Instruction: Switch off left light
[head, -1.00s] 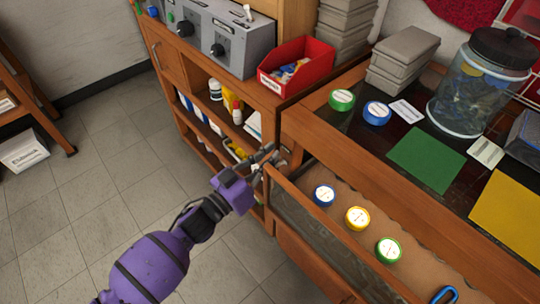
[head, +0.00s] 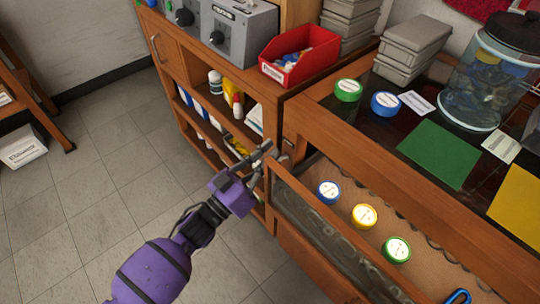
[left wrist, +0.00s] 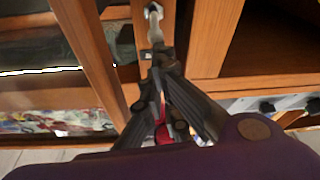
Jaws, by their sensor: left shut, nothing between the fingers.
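My left gripper (head: 266,150) is shut and empty, beside the wooden post at the front corner of the bench. A small silver metal piece, like a toggle lever, (left wrist: 154,22) sticks out from the wood just beyond the fingertips in the left wrist view. My left gripper (left wrist: 163,62) is close to it there; I cannot tell whether they touch. No light marked as left can be made out. Round blue (head: 329,191), yellow (head: 364,216) and green (head: 397,249) pieces with bright tops lie in the open drawer. My right gripper is not in view.
The open drawer (head: 315,222) juts out right of my left gripper. A shelf cabinet (head: 180,68) with bottles stands behind it, topped by a grey knob box (head: 242,38) and a red bin (head: 299,57).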

